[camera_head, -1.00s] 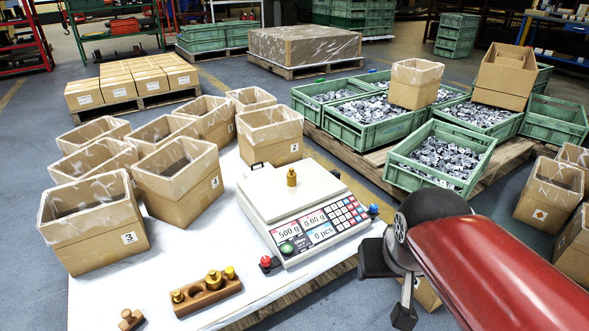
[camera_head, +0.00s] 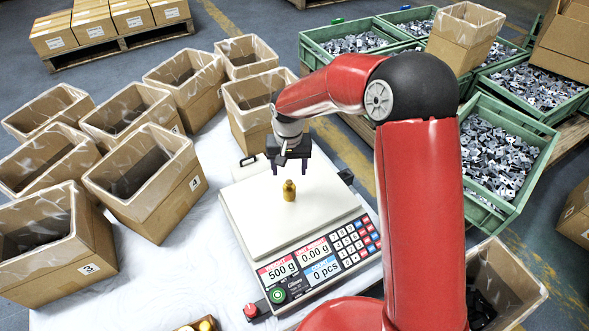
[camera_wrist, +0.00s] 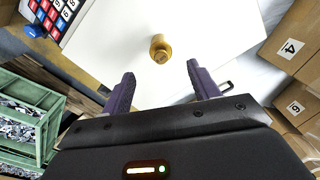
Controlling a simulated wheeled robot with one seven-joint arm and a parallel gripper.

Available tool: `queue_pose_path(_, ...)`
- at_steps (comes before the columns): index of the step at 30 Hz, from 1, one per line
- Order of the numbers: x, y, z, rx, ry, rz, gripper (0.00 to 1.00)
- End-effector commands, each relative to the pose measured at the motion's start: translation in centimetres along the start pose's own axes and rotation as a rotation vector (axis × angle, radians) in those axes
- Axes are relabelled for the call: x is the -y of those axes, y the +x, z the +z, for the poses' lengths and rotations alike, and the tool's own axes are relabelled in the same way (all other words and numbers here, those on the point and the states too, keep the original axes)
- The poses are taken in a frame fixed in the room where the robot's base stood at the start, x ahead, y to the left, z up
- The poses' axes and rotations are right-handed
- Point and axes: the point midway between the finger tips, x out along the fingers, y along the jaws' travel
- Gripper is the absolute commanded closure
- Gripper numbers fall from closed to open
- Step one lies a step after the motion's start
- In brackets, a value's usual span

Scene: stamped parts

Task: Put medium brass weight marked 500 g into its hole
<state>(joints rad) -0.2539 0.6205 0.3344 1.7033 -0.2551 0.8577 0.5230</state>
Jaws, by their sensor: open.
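The brass weight (camera_head: 289,190) stands upright on the pale pan of the counting scale (camera_head: 262,221), whose display reads 500 g. In the wrist view the weight (camera_wrist: 160,48) lies ahead of my fingertips, roughly midway between them. My gripper (camera_head: 289,170) is open and empty, a little behind and above the weight, not touching it. Its two dark fingers show apart in the wrist view (camera_wrist: 160,80). The wooden block for the weights (camera_head: 197,325) is mostly cut off at the bottom edge of the head view; its holes cannot be made out.
Several lined cardboard boxes (camera_head: 150,205) stand left of and behind the scale. Green crates of metal parts (camera_head: 533,150) are at the right. A red knob (camera_head: 251,310) sits by the scale's front corner. White table surface (camera_head: 185,270) is clear left of the scale.

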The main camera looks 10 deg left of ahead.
Motion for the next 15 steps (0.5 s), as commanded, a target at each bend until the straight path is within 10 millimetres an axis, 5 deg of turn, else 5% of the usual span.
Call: queue_pose_path(15,0.1,5.8,0.1,0.006,0.001,-0.001,0.4)
